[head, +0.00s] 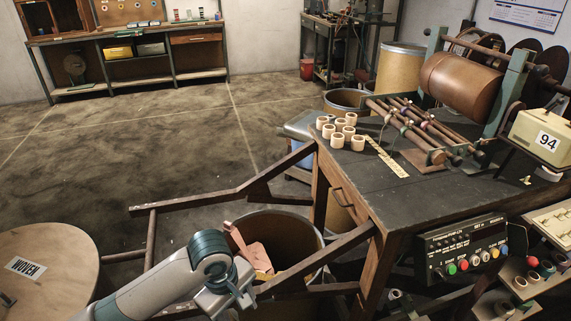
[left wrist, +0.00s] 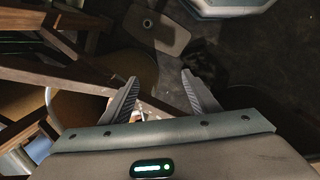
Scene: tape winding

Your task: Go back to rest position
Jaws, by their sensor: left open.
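My left arm (head: 170,290) comes in from the bottom left of the head view, and its wrist is in front of an open bin beside the workbench. In the left wrist view, the fingers of my left gripper (left wrist: 160,80) are spread apart, with nothing held between them. Below them is a dim floor area with wooden bars at the left. My right arm and gripper show in neither view.
The workbench (head: 270,200) with wooden rails juts out close to my left arm. The bin (head: 283,236) holds pinkish scrap. Several tape rolls (head: 337,140) and a roller machine (head: 460,85) are on the bench.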

